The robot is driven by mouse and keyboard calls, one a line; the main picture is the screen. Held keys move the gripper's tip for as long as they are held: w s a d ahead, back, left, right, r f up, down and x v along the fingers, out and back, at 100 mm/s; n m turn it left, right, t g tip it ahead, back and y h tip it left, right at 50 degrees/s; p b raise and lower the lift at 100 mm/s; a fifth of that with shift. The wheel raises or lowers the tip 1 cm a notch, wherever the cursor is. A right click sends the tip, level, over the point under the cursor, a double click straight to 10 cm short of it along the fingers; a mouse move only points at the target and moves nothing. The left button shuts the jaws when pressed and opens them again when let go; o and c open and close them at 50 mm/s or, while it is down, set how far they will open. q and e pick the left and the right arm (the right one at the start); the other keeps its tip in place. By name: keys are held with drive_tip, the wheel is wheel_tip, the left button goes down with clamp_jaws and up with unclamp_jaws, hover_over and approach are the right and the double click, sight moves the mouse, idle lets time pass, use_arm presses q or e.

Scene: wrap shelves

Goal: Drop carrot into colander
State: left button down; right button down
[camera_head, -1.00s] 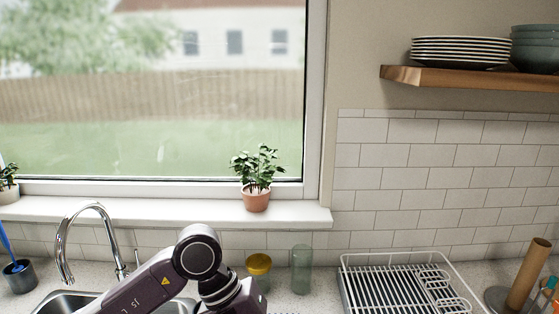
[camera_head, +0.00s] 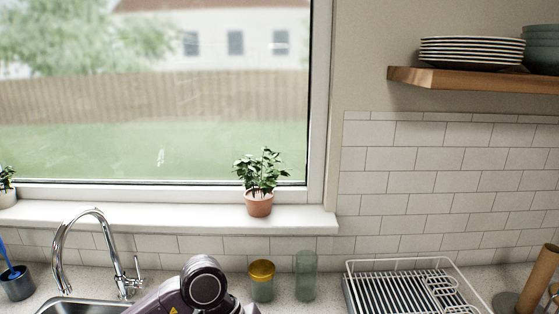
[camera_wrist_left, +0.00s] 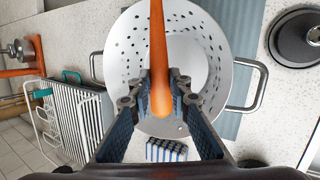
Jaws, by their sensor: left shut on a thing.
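An orange carrot (camera_wrist_left: 158,62) is held between the fingers of my left gripper (camera_wrist_left: 158,92) in the left wrist view. The gripper is shut on it. The carrot and fingertips show in front of the white colander (camera_wrist_left: 204,32), which has holes in its wall and a metal handle on each side. Its pale inside shows behind the carrot. How high the carrot is above the colander I cannot tell. In the head view only part of my left arm shows at the bottom; the carrot and colander are out of that picture. My right gripper is not in view.
A white dish rack (camera_head: 402,264) stands on the counter, also in the wrist view (camera_wrist_left: 72,118). A yellow-lidded jar (camera_head: 261,282) and a glass (camera_head: 306,277) stand left of it. A tap (camera_head: 62,250) rises over the sink. A dark round object (camera_wrist_left: 297,38) lies right of the colander.

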use_arm(q)
drive_tip(key=c, duration=2)
unclamp_jaws()
drive_tip(key=shift+o, duration=1.3)
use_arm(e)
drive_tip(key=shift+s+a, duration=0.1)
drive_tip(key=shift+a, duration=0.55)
use_arm(q)
drive_tip(key=shift+r, duration=0.1)
drive_tip(key=v, duration=1.2)
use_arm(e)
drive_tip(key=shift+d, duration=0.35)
